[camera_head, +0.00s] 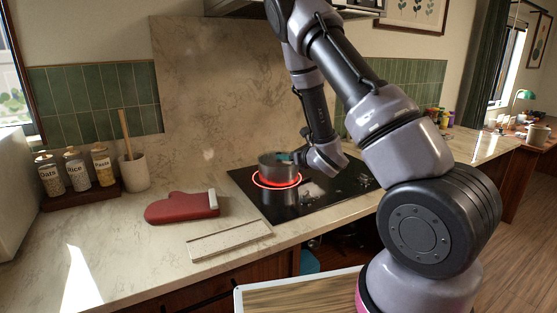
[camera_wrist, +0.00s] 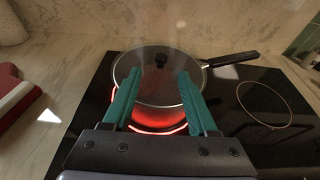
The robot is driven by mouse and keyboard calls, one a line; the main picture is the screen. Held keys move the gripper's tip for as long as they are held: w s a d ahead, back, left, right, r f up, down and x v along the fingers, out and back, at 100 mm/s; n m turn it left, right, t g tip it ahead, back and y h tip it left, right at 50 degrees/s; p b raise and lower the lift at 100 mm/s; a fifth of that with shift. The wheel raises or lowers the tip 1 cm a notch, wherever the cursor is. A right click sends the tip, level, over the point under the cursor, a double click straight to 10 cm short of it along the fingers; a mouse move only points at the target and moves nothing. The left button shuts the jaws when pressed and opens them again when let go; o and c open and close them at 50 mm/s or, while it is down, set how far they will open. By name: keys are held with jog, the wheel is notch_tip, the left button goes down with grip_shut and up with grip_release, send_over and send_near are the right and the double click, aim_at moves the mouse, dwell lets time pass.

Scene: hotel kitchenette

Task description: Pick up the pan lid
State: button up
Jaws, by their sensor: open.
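A pan lid (camera_wrist: 178,68) of clear glass with a black knob (camera_wrist: 161,60) lies on a metal pan (camera_wrist: 205,66) in the wrist view. The pan stands on a hob ring that glows red, and its black handle points right. In the head view the pan (camera_head: 278,168) shows from the side; the lid is hard to make out there. My gripper (camera_wrist: 161,76) is open and empty, its two green fingers reaching over the lid with the knob beyond and between their tips. In the head view my gripper (camera_head: 285,157) is beside the pan's top; I cannot tell whether it touches.
The black glass hob (camera_head: 315,205) has a second, unlit ring (camera_wrist: 264,104) to the right of the pan. A red oven mitt (camera_head: 180,208) and a pale flat board (camera_head: 228,240) lie on the counter to the left. Jars (camera_head: 75,170) stand farther left.

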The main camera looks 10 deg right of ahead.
jog(key=x, duration=0.6)
jog(key=shift+w, duration=0.3)
grip_shut()
